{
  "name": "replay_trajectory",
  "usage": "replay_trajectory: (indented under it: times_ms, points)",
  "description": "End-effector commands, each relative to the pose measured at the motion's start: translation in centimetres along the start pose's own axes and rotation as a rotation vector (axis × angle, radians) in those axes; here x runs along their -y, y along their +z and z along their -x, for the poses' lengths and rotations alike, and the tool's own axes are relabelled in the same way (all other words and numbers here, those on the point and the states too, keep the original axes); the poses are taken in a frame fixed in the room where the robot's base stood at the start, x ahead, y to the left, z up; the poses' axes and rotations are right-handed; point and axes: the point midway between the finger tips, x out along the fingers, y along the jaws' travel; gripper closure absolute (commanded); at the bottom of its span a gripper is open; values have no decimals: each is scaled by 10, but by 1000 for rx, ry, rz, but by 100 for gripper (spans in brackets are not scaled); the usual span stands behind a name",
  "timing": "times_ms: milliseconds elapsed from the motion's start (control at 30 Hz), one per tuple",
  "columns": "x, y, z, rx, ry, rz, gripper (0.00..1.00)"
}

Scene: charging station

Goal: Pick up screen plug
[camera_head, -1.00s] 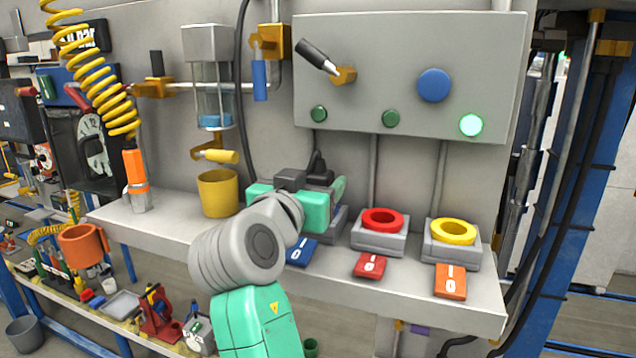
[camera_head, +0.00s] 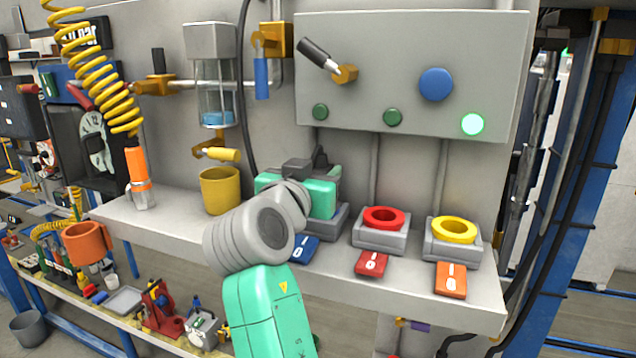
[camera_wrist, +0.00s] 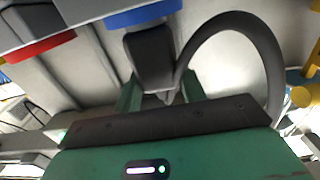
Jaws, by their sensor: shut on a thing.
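The screen plug is a black block with a thick black cable; in the wrist view the plug (camera_wrist: 150,58) sits between the two green fingers. In the head view only a dark piece of the plug or its cable (camera_head: 319,158) shows behind my gripper (camera_head: 310,192). My gripper, also in the wrist view (camera_wrist: 160,92), is shut on the plug. The plug's far end is right by the blue ring (camera_wrist: 145,13) of a grey socket block (camera_head: 333,222). I cannot tell whether it touches the ring. My wrist hides most of this in the head view.
On the shelf (camera_head: 440,288), sockets with a red ring (camera_head: 384,219) and a yellow ring (camera_head: 454,230) stand to the right. A yellow mug (camera_head: 220,190) and an orange-topped plug (camera_head: 138,180) stand to the left. A grey panel (camera_head: 410,60) is above.

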Motion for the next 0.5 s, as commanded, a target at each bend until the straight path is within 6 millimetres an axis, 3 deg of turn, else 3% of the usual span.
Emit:
replay_trajectory:
  times_ms: [200, 500]
  points:
    - [-1, -27, 5, -4, -1, -2, 86]
    - [-25, -31, 72, -6, -3, -3, 86]
